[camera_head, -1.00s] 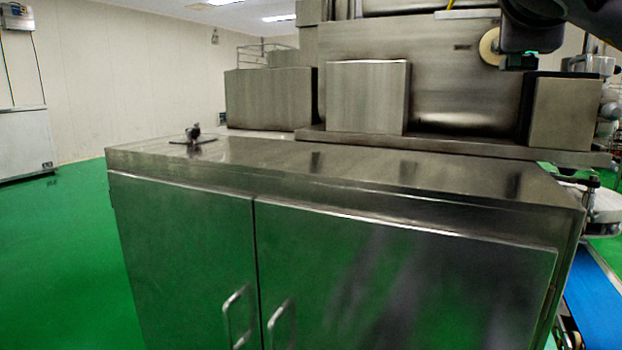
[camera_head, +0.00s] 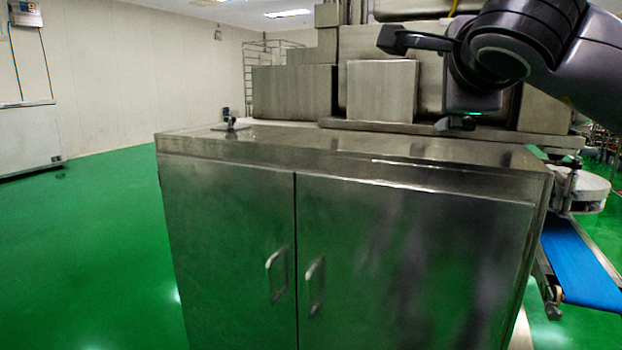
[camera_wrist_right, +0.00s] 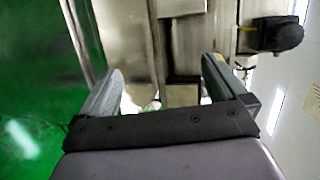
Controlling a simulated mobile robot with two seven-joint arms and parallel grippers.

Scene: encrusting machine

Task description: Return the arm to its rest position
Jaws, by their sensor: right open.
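My right arm (camera_head: 535,45) comes in from the upper right in the head view, raised above the right part of the steel cabinet. In the right wrist view my right gripper (camera_wrist_right: 160,82) is open, its two grey fingers wide apart with nothing between them. Steel machine parts show beyond the fingers, and green floor lies to the left. My left arm and gripper are not in view.
The steel cabinet (camera_head: 400,250) with two handled doors stands in front of me. Steel machine housings (camera_head: 382,92) rise behind it. A blue conveyor belt (camera_head: 580,265) and a round white part (camera_head: 582,188) are at the right. Green floor (camera_head: 90,250) is clear at the left.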

